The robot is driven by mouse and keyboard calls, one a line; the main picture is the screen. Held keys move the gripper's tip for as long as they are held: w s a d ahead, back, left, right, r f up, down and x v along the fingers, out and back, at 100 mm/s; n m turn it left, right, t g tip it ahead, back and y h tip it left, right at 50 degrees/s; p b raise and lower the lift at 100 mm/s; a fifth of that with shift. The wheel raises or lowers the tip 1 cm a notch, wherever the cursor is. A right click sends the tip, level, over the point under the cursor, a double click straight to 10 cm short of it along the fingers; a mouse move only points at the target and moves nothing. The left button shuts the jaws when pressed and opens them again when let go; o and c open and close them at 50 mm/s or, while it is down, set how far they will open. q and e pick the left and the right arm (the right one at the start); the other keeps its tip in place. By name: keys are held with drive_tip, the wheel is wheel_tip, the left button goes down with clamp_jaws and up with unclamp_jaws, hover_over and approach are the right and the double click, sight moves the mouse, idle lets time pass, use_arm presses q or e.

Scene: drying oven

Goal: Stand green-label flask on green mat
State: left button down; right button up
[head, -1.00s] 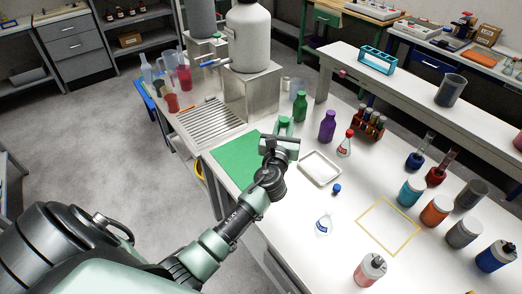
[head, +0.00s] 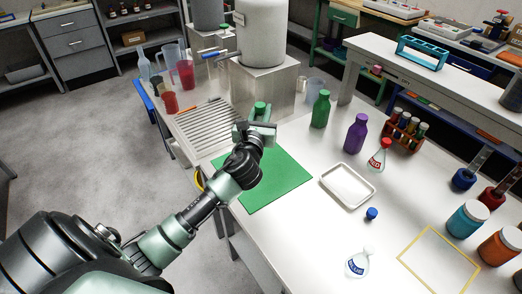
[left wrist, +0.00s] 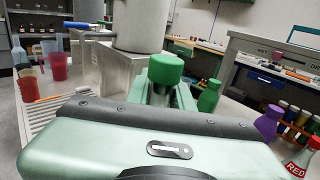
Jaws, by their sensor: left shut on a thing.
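My left gripper (head: 257,130) is shut on a flask with a green cap (head: 261,108). The cap also shows large in the left wrist view (left wrist: 166,70). The flask's body and label are mostly hidden behind the gripper, and I cannot tell how high its base is. The green mat (head: 278,178) lies flat on the white bench. The gripper and flask appear over or beside its far edge, and my wrist covers part of its left side. My right gripper is not in view.
A drain rack (head: 205,130) and metal stand (head: 266,85) are beyond the mat. A green bottle (head: 320,110), purple bottle (head: 356,134), red-label flask (head: 379,156) and white tray (head: 348,184) stand to the right. A blue-label flask (head: 357,263) is nearer. The mat's visible surface is clear.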

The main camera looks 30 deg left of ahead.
use_arm(q)
wheel_tip(320, 180, down, 8)
drive_tip(key=shift+f+b, duration=0.2)
drive_tip(key=shift+b, duration=0.85)
drive_tip(key=shift+f, duration=0.25)
wheel_tip(320, 180, down, 4)
drive_tip(key=shift+f+b, duration=0.25)
drive_tip(key=shift+b, duration=0.8)
drive_tip(key=shift+w, duration=0.1)
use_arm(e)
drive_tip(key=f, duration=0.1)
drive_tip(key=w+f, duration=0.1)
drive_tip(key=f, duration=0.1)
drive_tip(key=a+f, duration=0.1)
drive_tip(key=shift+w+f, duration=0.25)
use_arm(q)
drive_tip(key=shift+r, duration=0.1)
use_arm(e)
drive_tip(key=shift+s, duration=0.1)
use_arm(q)
drive_tip(key=c, duration=1.2)
unclamp_jaws()
drive_tip(key=shift+f, duration=0.2)
drive_tip(key=shift+c, duration=0.2)
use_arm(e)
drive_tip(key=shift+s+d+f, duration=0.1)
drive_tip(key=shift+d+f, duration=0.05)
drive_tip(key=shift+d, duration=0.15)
